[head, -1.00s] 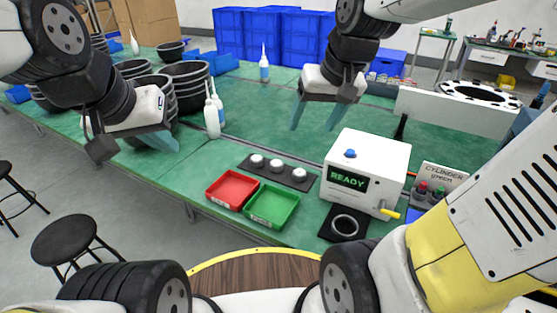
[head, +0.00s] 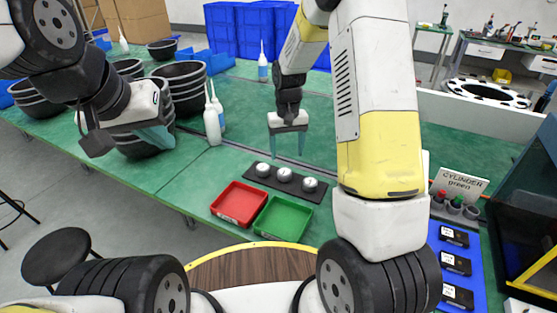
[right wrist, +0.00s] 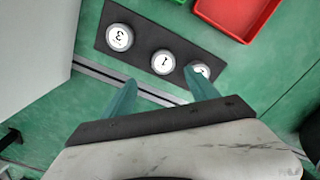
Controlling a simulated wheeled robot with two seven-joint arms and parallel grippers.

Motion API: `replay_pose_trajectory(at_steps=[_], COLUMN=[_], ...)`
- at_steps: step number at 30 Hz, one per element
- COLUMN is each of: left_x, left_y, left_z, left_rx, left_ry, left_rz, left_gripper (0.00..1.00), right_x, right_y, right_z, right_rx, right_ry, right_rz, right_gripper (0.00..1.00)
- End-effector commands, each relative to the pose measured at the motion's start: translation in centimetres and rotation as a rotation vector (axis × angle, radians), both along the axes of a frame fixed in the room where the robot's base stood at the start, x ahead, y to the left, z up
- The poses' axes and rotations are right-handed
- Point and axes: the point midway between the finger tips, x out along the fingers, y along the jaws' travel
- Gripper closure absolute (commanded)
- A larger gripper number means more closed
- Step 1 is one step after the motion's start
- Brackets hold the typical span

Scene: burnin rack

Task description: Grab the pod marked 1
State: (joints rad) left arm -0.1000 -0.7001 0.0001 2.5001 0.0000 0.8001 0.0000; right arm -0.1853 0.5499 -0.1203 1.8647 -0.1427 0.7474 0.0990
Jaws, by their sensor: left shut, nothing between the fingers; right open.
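Three white round pods sit in a row on a black strip (head: 319,196) on the green table. In the right wrist view the middle pod (right wrist: 163,62) reads 1 and the left pod (right wrist: 119,37) reads 3. The third pod (right wrist: 204,70) is partly hidden by a finger, so its mark is unclear. In the head view the pod marked 1 (head: 284,175) is again the middle one. My right gripper (head: 287,150) is open and empty, pointing down above and just behind the strip, apart from the pods. My left gripper (head: 158,140) is shut and empty near black tubs at left.
A red tray (head: 238,204) and a green tray (head: 283,219) stand in front of the strip. White bottles (head: 212,124) stand left of it. My right arm hides the table to its right; a blue mat (head: 475,268) with black units lies beyond.

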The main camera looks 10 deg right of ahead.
Motion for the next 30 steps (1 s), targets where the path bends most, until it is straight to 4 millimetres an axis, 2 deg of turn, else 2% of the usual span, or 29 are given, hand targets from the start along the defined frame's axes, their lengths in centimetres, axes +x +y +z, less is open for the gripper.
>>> replay_pose_trajectory(at_steps=[15, 24, 26, 30], left_x=[0.0, 0.0, 0.0, 0.0], left_y=[0.0, 0.0, 0.0, 0.0], left_z=[0.0, 0.0, 0.0, 0.0], left_rx=[0.000, 0.000, 0.000, 0.000], left_ry=[0.000, 0.000, 0.000, 0.000], left_rz=[0.000, 0.000, 0.000, 0.000], left_gripper=[1.00, 1.00, 1.00, 1.00], right_x=[-0.6, -0.5, -0.5, -0.5], right_y=[0.8, 0.8, 0.8, 0.8], right_z=[-6.7, -7.1, -7.1, -7.1], right_rx=[0.000, 0.000, 0.000, 0.000], right_ry=[0.004, 0.000, 0.001, 0.000], right_rz=[0.001, 0.001, 0.001, 0.001], right_gripper=[0.32, 0.32, 0.42, 0.69])
